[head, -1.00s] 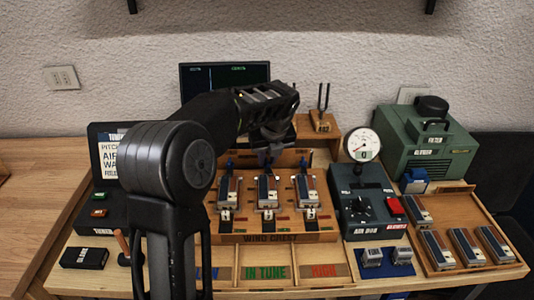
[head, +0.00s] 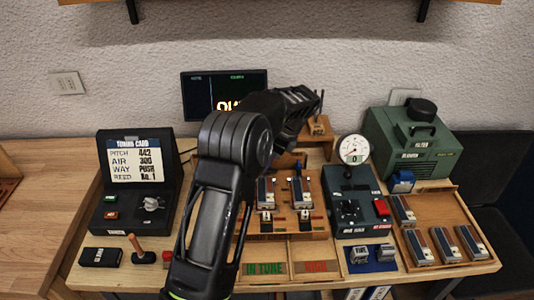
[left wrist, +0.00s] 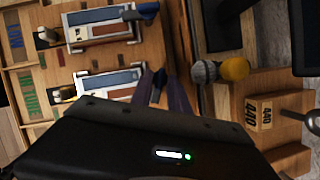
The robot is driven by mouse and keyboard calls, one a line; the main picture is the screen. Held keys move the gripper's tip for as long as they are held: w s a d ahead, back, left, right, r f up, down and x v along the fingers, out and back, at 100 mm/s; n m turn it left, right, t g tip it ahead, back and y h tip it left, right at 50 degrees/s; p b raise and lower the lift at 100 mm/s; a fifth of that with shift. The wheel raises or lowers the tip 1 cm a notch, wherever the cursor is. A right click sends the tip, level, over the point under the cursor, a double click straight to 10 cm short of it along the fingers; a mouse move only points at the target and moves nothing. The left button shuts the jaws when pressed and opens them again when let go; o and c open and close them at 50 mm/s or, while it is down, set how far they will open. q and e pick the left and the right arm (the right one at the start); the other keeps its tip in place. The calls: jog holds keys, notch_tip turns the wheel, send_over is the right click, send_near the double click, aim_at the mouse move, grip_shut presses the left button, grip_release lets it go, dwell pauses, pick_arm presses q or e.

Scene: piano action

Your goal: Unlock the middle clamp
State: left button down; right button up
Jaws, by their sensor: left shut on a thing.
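The wind chest holds reed blocks in a row; the middle block (head: 266,192) and right block (head: 300,190) show in the head view, while my left arm hides the left one. In the left wrist view, two blocks lie side by side, an upper block (left wrist: 100,30) and a lower block (left wrist: 110,80), each with a blue clamp lever at its back end. My left gripper (left wrist: 160,90) is shut on the blue lever (left wrist: 157,87) behind the lower block, apparently the middle one. My arm hides these fingertips in the head view. My right gripper is not in view.
The tuning fork block (left wrist: 265,112) stands close behind the chest. The air box (head: 352,205) with its gauge (head: 352,149) and the green blower (head: 412,145) are at right. A screen (head: 205,95) stands behind my arm.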

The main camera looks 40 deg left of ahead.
pick_arm(q)
jog(key=shift+w+a+n+g+h+p, duration=0.1)
jog(key=shift+n+g+h+p, duration=0.25)
jog(key=shift+n+p, duration=0.55)
jog(key=shift+w+n+g+h+p, duration=0.15)
jog(key=shift+n+g+p, duration=0.35)
jog(key=shift+n, duration=0.8)
jog(key=shift+s, duration=0.1)
jog(key=c, duration=1.3)
grip_release()
jog(key=shift+c, duration=0.2)
